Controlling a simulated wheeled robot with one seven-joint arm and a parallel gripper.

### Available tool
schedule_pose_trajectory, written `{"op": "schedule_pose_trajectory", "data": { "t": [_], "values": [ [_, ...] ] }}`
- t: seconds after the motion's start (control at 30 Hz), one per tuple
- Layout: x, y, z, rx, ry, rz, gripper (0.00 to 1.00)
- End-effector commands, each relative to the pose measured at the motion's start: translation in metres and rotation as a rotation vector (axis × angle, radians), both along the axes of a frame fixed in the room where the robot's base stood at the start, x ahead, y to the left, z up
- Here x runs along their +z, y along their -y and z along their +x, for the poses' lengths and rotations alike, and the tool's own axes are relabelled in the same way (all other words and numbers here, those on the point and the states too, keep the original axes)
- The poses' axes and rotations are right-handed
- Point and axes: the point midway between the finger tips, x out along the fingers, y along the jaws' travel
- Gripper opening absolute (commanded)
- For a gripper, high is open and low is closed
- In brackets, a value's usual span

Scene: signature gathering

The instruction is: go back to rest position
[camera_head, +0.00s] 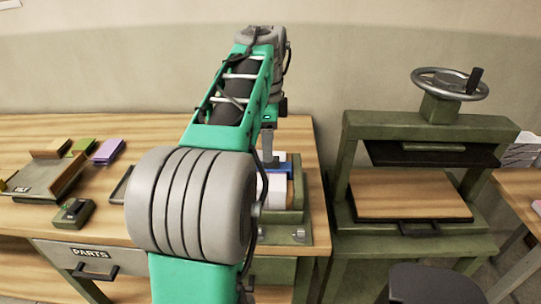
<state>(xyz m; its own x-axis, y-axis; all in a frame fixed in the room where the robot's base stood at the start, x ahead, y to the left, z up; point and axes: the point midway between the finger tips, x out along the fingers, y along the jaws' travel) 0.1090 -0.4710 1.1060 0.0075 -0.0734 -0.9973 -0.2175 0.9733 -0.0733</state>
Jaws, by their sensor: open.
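My green and grey arm reaches forward over the workbench (300,143) and covers much of the middle of the view. My gripper (269,158) shows only in part, pointing down below the far end of the arm. It is open. It is above or beside a blue piece and white blocks (277,188) in a green holder (296,198) at the bench's right end. The arm hides part of these, so I cannot tell whether the fingers touch anything.
A green press (366,170) with a handwheel (449,84) stands right of the bench, with a dark stool (425,283) in front. At left are a tray (40,180), a small dark green box (73,212) and a purple block (108,151). A parts drawer (100,258) is below.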

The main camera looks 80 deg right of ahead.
Motion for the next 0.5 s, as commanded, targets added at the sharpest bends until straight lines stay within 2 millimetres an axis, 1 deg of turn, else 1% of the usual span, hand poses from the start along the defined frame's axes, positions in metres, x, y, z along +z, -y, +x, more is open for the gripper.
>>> {"op": "schedule_pose_trajectory", "data": {
  "t": [0.03, 0.17, 0.23, 0.27, 0.37, 0.4, 0.47, 0.5],
  "values": [
    [0.008, -0.002, 0.0, 0.001, 0.001, -0.008, 0.61],
    [0.013, -0.002, 0.003, 0.01, 0.001, -0.01, 0.61],
    [0.01, -0.006, 0.015, 0.064, 0.0, -0.011, 0.61],
    [0.008, -0.01, 0.025, 0.11, -0.003, -0.012, 0.61],
    [-0.004, -0.038, 0.08, 0.369, -0.012, -0.022, 0.61],
    [-0.012, -0.055, 0.106, 0.507, -0.017, -0.027, 0.61],
    [-0.024, -0.086, 0.142, 0.723, -0.024, -0.036, 0.61],
    [-0.033, -0.108, 0.164, 0.872, -0.029, -0.044, 0.61]
  ]
}}
